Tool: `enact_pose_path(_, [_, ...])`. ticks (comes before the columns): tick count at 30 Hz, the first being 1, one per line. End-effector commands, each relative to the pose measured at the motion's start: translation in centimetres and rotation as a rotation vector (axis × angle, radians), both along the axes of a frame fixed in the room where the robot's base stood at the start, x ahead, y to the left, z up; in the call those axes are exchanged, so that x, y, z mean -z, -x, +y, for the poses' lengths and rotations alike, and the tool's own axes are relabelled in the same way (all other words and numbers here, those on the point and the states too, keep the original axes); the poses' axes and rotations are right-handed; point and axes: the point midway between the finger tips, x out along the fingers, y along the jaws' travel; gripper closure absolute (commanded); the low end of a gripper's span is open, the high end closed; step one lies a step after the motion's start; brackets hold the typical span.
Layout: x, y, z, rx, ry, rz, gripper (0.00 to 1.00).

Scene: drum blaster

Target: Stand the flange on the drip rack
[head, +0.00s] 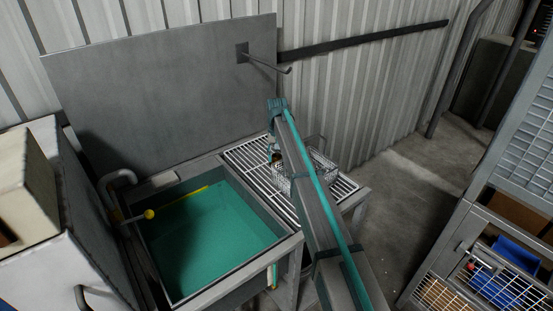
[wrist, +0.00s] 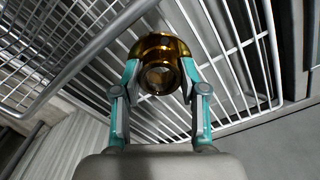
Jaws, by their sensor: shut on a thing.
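The flange (wrist: 160,62) is a brass-coloured round part with a hollow middle, seen end-on in the wrist view. My gripper (wrist: 158,88) has its two teal-jointed fingers shut on it from both sides. Behind the flange are the bars of the drip rack (wrist: 108,104); I cannot tell whether it touches them. In the head view the drip rack (head: 246,156) is a slatted metal grate right of the tank. There my arm crosses over it and hides most of the gripper and flange.
A wire basket (head: 322,168) stands on the rack, close to my arm; its wires (wrist: 62,62) fill the upper left of the wrist view. A tank of green liquid (head: 205,240) lies left of the rack. A hook (head: 270,64) sticks out from the grey back panel (head: 150,90).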

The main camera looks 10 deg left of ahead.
Motion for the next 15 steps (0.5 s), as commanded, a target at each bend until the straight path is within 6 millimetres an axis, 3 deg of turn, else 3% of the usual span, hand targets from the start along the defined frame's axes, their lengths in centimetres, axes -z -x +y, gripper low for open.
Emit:
enact_pose_path(6, [2.0,0.1,0.1,-0.001,-0.001,-0.001,1.00])
enact_pose_path(15, [2.3,0.1,0.1,-0.001,0.000,-0.001,1.00])
